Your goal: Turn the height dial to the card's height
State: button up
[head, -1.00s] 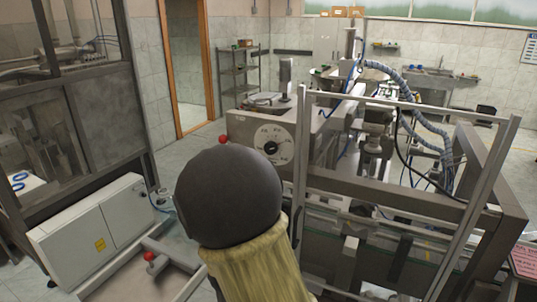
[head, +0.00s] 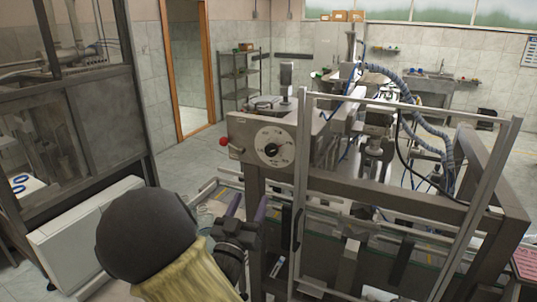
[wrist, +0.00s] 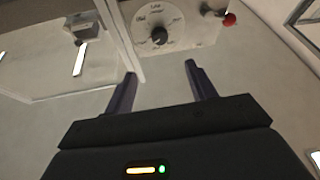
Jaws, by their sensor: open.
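The height dial (head: 272,150) is a round white plate with a dark central knob, on the grey front panel of the machine. In the wrist view the dial (wrist: 145,22) shows upside down at the top, with small labels too blurred to read. My gripper (head: 248,204) is open and empty, below the dial in the head view. In the wrist view my gripper (wrist: 160,72) has its fingers spread, apart from the knob. A pink printed card (head: 526,258) is partly in view at the right edge; its text is not readable.
A red-balled lever (head: 225,141) sticks out left of the dial; it also shows in the wrist view (wrist: 229,19). A metal frame post (head: 300,170) stands just right of the dial. A white cabinet (head: 75,235) stands at the lower left.

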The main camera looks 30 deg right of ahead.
aim_at(270, 152)
jog(key=p+x, duration=0.7)
jog(key=x, duration=0.9)
jog(key=shift+d+r+p, duration=0.1)
jog(key=shift+r+p, duration=0.15)
jog(key=shift+p, duration=0.05)
jog(key=shift+w+d, duration=0.2)
jog(key=shift+w, duration=0.15)
jog(key=shift+c, duration=0.5)
